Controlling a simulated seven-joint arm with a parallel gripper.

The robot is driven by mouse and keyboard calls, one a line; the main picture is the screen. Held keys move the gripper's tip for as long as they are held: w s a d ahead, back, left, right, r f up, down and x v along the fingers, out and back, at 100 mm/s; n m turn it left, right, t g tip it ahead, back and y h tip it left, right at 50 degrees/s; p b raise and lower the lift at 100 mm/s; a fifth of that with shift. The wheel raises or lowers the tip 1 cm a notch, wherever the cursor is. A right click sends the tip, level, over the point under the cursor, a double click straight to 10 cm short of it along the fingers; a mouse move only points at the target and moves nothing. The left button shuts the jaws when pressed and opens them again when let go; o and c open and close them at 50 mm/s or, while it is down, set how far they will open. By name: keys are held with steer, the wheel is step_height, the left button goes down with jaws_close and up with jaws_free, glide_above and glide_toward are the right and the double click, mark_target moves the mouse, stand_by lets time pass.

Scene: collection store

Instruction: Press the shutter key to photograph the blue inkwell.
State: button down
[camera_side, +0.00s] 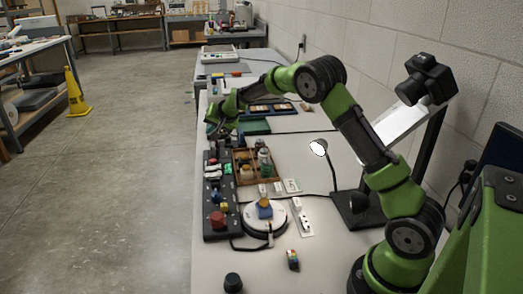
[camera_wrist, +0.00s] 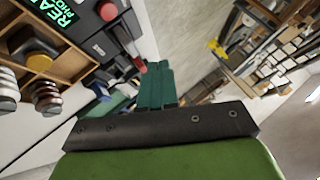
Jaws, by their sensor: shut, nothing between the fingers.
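The blue inkwell (camera_side: 265,209) with an orange-yellow top sits on a round white turntable (camera_side: 280,222) in the side view. To its left lies a long black control panel (camera_side: 208,233) with several coloured keys and a large red knob (camera_side: 217,219) at its near end. Which key is the shutter key I cannot tell. My gripper (camera_side: 212,124) is near the panel's far end, well away from the inkwell. In the wrist view its teal fingers (camera_wrist: 157,72) are together and empty, near a part of the panel. A red round key (camera_wrist: 107,11) shows beside a lit green display (camera_wrist: 58,12).
A wooden tray (camera_side: 242,155) of bottles stands right of the panel. A small lamp (camera_side: 318,147) and a camera on a stand (camera_side: 425,80) are at the right. A black knob-like thing (camera_side: 233,283) and a small coloured block (camera_side: 293,259) lie in front.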

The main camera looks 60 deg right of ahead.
mark_target(215, 161)
steer(key=shift+f, duration=4.2)
steer(key=shift+f, duration=0.4)
steer(key=shift+f, duration=0.45)
steer(key=shift+r, duration=0.85)
steer(key=shift+r, duration=2.55)
